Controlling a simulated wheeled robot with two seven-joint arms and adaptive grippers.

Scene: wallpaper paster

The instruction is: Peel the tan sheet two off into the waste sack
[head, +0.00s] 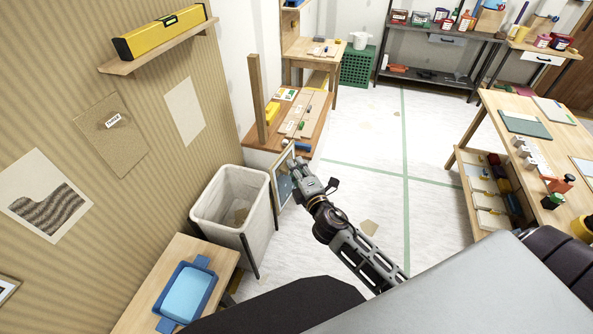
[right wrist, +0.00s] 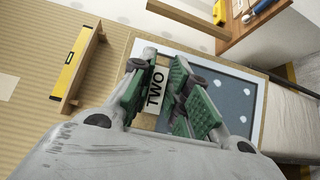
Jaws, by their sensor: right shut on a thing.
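My right gripper (head: 292,163) is shut at a framed panel (head: 284,184) just right of the waste sack. In the right wrist view, a tan piece lettered TWO (right wrist: 156,88), tan sheet two, is between the fingers (right wrist: 160,100). Behind it is the panel's blue-grey dotted face (right wrist: 235,95) with a pale border and tan edge; I cannot tell whether the tan piece still touches it. The waste sack (head: 262,208) is an open, pale cloth bin on legs, with a tan scrap (head: 241,215) inside. My left gripper is out of view.
The tan striped wall at left carries sheet three (head: 108,140), pale sheets and a shelf with a yellow level (head: 160,32). A bench with a blue tray (head: 187,292) stands front left. A worktable (head: 500,105) stands at right. The floor between is mostly clear.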

